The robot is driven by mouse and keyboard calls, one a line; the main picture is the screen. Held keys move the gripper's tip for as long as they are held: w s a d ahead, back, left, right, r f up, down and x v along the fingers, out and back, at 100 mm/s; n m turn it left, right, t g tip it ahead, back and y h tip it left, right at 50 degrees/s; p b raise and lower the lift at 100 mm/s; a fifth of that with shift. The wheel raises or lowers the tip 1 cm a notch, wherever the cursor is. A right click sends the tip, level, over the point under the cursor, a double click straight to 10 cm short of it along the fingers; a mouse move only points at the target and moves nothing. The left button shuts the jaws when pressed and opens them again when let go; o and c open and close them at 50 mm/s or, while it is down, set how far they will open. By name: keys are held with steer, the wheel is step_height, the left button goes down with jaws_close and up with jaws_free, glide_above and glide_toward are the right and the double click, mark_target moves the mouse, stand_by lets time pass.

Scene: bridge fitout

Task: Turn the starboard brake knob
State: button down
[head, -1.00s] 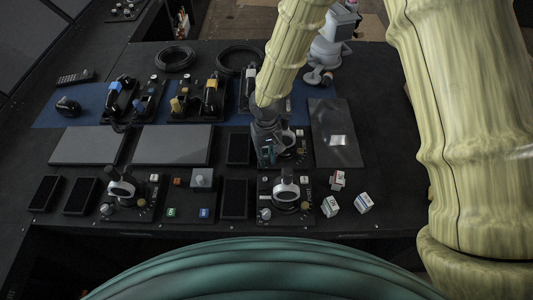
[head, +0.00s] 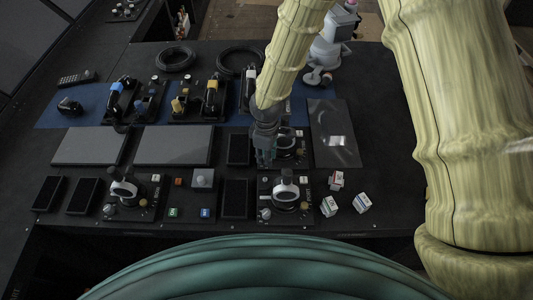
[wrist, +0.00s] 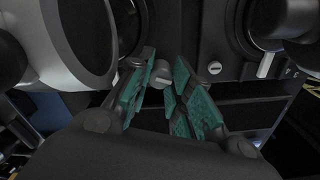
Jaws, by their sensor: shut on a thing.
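My gripper (head: 264,159) points down at the front left of the rear-right control panel (head: 300,152). Its teal finger pads (wrist: 162,92) show in the wrist view, closed in around a small grey knob (wrist: 163,73), taken as the starboard brake knob. The fingertips hide this knob in the head view. A second grey round fitting (wrist: 214,68) sits just right of the fingers in the wrist view. A large pale ring-shaped part (wrist: 75,40) is close on the left there.
A front-right lever panel (head: 285,205) lies just in front of my gripper, with its lever standing up. Small white boxes (head: 363,203) lie to its right. A dark flat plate (head: 333,130) lies right of the rear panel. A similar lever panel (head: 140,209) is at left.

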steer(key=shift+w+r+n+p, duration=0.1)
steer(key=shift+n+p, duration=0.3)
steer(key=shift+n, duration=1.7)
steer(key=c, duration=1.3)
jaws_free()
steer(key=shift+o, duration=0.2)
steer(key=shift+w+r, duration=0.1)
steer(key=shift+r, duration=0.5)
steer(key=shift+s+r, duration=0.2)
steer(key=shift+r, duration=3.2)
